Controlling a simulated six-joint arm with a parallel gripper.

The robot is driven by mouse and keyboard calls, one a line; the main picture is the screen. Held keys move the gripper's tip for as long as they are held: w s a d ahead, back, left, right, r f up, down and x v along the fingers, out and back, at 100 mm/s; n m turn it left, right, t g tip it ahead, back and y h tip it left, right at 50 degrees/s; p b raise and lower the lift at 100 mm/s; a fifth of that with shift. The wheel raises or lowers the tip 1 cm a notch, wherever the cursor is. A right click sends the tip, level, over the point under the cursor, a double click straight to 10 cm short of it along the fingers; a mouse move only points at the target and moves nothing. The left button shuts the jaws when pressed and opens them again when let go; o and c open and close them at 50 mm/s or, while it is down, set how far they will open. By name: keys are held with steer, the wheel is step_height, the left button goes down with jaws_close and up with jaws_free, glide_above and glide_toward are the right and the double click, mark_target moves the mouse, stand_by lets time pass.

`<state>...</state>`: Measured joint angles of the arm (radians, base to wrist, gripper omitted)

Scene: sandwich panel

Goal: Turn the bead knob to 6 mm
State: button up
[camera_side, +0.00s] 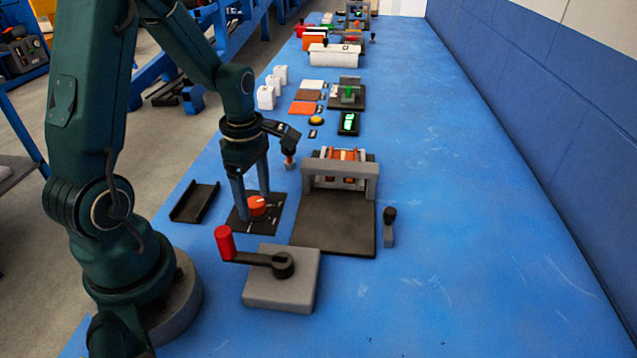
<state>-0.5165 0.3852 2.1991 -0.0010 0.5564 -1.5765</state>
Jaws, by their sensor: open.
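The bead knob (257,206) is a small orange-red round knob with a pale mark on top. It sits on a dark square plate (243,226) with small pale markings, too small to read. My gripper (251,200) points down over this plate, its two grey fingers open. The fingertips are low, close to the knob, one at its left and one behind it. I cannot tell whether either finger touches the knob. Which mark the knob points to is also unclear.
Right of the plate stands a grey-framed machine (340,169) with orange rollers. A grey block with a red-handled crank (281,275) is in front, a black tray (195,202) at left, a small dark lever (389,225) at right. The blue table's right side is clear.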

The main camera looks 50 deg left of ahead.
steer(key=shift+f, duration=0.1)
jaws_close()
steer(key=shift+m, duration=0.3)
steer(key=m, duration=1.1)
steer(key=shift+m, duration=0.3)
steer(key=m, duration=1.1)
steer(key=shift+m, duration=0.4)
